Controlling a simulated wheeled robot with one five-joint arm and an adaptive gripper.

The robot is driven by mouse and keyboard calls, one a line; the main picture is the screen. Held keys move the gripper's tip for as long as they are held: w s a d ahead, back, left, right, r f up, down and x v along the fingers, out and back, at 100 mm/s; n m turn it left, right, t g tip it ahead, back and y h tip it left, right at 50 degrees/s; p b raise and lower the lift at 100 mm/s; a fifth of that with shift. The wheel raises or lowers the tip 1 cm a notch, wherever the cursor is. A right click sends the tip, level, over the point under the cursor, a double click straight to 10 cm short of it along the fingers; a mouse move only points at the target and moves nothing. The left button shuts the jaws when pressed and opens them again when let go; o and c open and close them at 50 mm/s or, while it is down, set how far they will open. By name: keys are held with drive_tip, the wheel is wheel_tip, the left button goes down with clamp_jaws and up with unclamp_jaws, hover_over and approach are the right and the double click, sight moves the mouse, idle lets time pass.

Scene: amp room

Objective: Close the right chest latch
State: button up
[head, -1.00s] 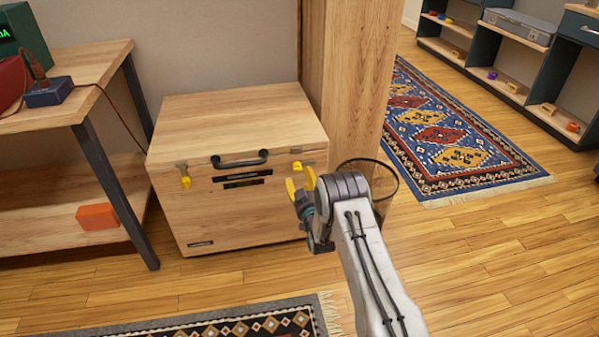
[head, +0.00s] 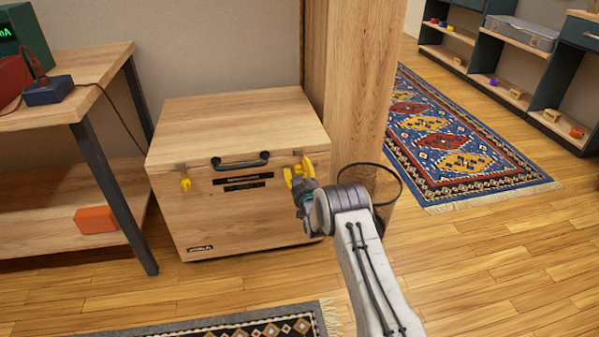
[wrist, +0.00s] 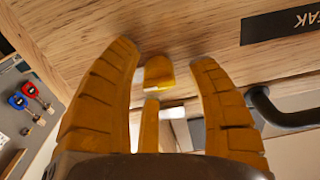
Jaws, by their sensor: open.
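The wooden chest (head: 240,215) stands against the wall with its lid down and a black handle (head: 240,161) at the front. Its left latch (head: 185,184) is yellow and hangs on the front face. My gripper (head: 298,172) is at the front right, over the right latch, which it largely hides in the head view. A pale metal piece shows below the tab there. I cannot tell whether the latch is fastened.
A wooden post (head: 350,85) stands right behind the chest, with a wire basket (head: 385,185) beside it. A workbench (head: 95,75) is at the left. A patterned rug (head: 445,140) lies at the right, and bare floor is around the chest front.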

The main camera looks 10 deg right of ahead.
drive_tip(key=shift+o, duration=0.3)
clamp_jaws()
drive_tip(key=shift+r+n, duration=0.1)
drive_tip(key=shift+n, duration=0.2)
drive_tip(key=n, duration=0.3)
drive_tip(key=shift+r+n, duration=0.1)
drive_tip(key=shift+n, duration=0.2)
drive_tip(key=n, duration=0.4)
drive_tip(key=shift+a+n, duration=0.1)
drive_tip(key=shift+n, duration=0.2)
drive_tip(key=n, duration=0.4)
drive_tip(key=shift+a+n, duration=0.1)
drive_tip(key=shift+n, duration=2.4)
